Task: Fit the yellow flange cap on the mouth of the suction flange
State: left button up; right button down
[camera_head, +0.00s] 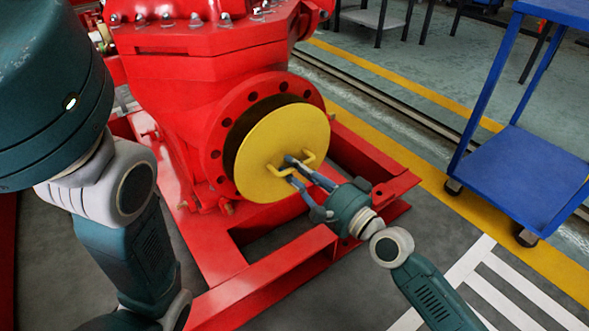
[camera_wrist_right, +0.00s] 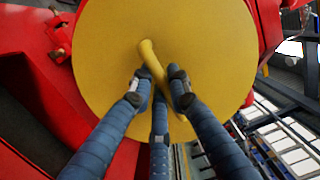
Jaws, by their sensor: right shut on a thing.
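The yellow flange cap (camera_head: 270,135) is a round disc with a bar handle on its outer face. My right gripper (camera_head: 295,172) is shut on that handle. In the right wrist view the fingers (camera_wrist_right: 157,88) close around the handle and the cap (camera_wrist_right: 200,45) fills the upper middle. The red suction flange (camera_head: 215,140) has a ring of bolt holes. The cap stands in front of its mouth, roughly facing it and shifted slightly to the lower right. A dark crescent of the mouth (camera_head: 240,122) shows at the cap's upper left. Contact between cap and flange cannot be told. My left gripper is not in view.
The red pump body (camera_head: 190,75) rises behind the flange. A red base frame (camera_head: 270,278) runs below and to the right of the cap. A blue trolley (camera_head: 520,170) stands at the right.

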aim_at(281, 157)
jog(key=shift+w+d+b+x, duration=0.15)
jog(key=shift+b+x, duration=0.15)
jog(key=shift+x, duration=1.1)
jog(key=shift+w+d+b+x, duration=0.15)
jog(key=shift+b+x, duration=0.15)
jog(key=shift+x, duration=1.1)
dwell(0.4)
jog(key=c, duration=1.6)
grip_release()
jog(key=shift+o, duration=0.2)
jog(key=shift+o, duration=0.2)
jog(key=shift+s+f, duration=0.1)
jog(key=shift+f, duration=0.05)
jog(key=o, duration=0.4)
